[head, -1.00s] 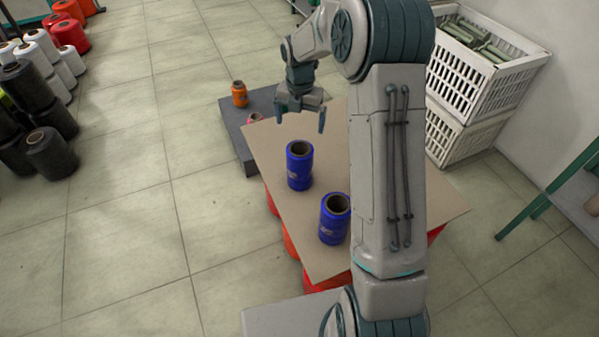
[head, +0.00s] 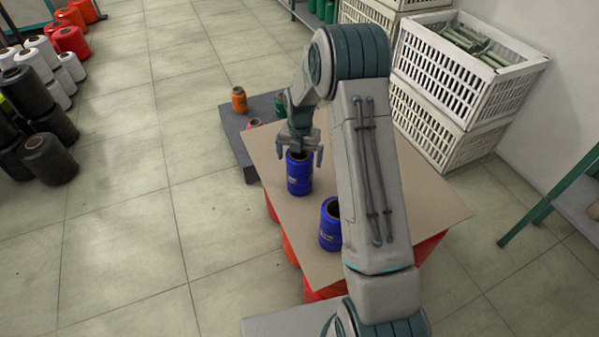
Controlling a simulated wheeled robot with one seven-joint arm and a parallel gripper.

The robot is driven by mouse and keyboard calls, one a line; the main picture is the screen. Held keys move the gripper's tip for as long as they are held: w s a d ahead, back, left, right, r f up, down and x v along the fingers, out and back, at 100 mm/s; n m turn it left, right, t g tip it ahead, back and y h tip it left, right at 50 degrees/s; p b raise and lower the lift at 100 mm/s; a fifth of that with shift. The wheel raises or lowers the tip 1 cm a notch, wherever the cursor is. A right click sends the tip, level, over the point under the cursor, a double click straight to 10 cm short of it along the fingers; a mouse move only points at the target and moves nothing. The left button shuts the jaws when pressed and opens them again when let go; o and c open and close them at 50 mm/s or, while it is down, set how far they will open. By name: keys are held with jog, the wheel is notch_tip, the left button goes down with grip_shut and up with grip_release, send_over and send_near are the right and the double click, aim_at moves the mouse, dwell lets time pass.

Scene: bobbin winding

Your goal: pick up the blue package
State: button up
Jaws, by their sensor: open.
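Two blue spool-shaped packages stand upright on a tan board (head: 398,210). The farther blue package (head: 299,178) is left of the board's middle. The nearer blue package (head: 328,231) is partly hidden by my arm. My gripper (head: 300,160) points down at the farther blue package, with its fingers apart. One finger shows on each side of the package's top, and the hand covers part of its upper rim. I cannot tell whether the fingers touch it.
A dark grey platform (head: 236,135) behind the board holds an orange spool (head: 239,99) and other small spools. White crates (head: 465,65) stand at the right. Dark spools (head: 45,158) stand at the far left.

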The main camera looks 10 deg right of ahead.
notch_tip(320, 180, down, 2)
jog(key=c, duration=1.5)
jog(key=shift+r, duration=0.1)
